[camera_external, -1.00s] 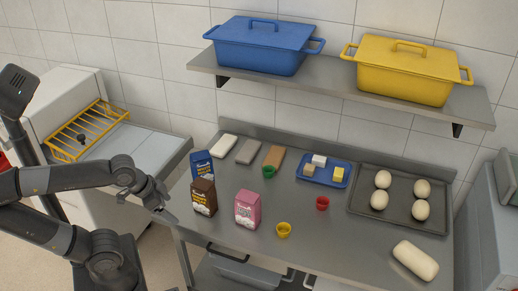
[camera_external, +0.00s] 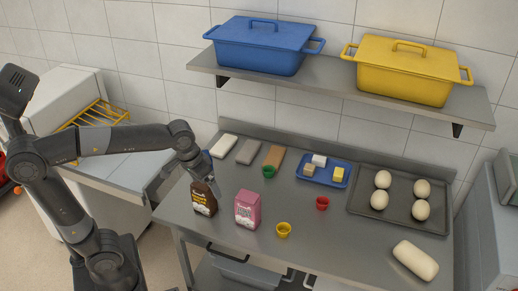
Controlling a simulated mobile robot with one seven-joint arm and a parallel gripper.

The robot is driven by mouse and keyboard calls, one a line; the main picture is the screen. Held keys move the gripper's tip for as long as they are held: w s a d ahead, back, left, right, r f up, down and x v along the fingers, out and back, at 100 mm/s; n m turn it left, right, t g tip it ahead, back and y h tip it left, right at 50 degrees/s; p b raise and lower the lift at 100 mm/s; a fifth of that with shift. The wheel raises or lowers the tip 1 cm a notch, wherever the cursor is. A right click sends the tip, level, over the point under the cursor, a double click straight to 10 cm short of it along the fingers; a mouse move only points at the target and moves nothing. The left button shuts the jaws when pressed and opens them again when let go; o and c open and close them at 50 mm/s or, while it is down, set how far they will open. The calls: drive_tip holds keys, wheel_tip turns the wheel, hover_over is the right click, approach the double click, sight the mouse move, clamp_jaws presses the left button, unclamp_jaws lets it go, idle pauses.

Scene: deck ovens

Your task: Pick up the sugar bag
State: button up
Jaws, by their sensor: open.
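Three upright bags are at the left end of the steel table; their labels are too small to read, so I cannot tell which is the sugar bag. The pink bag (camera_external: 248,210) stands clear. The brown bag (camera_external: 204,199) stands left of it, its top close to my gripper. The blue bag is mostly or fully hidden behind my gripper.
Yellow (camera_external: 284,230), red (camera_external: 322,203) and green (camera_external: 270,172) cups stand on the table. A blue tray (camera_external: 343,184) holds small blocks. A dark tray (camera_external: 400,208) holds several egg-like pieces. A pale roll (camera_external: 415,260) lies front right. A shelf (camera_external: 340,86) hangs above.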

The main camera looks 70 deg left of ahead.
sight(248, 196)
drive_tip(key=w+f+n+g, duration=0.1)
drive_tip(key=w, duration=0.4)
drive_tip(key=w+a+f+n+g, duration=0.1)
drive_tip(key=w, duration=0.4)
drive_tip(key=w+a+f+n, duration=0.1)
drive_tip(key=w+f+n, duration=0.1)
drive_tip(key=w, duration=0.2)
drive_tip(key=shift+w+f+g, duration=0.1)
drive_tip(key=shift+w+g, duration=0.3)
drive_tip(key=shift+w+f, duration=0.1)
drive_tip(key=shift+f, duration=0.25)
wheel_tip(248, 196, down, 10)
drive_tip(key=shift+d+f, duration=0.1)
drive_tip(key=shift+d, duration=0.05)
drive_tip(key=c, duration=2)
drive_tip(key=shift+c, duration=0.4)
drive_tip(key=shift+r, duration=0.25)
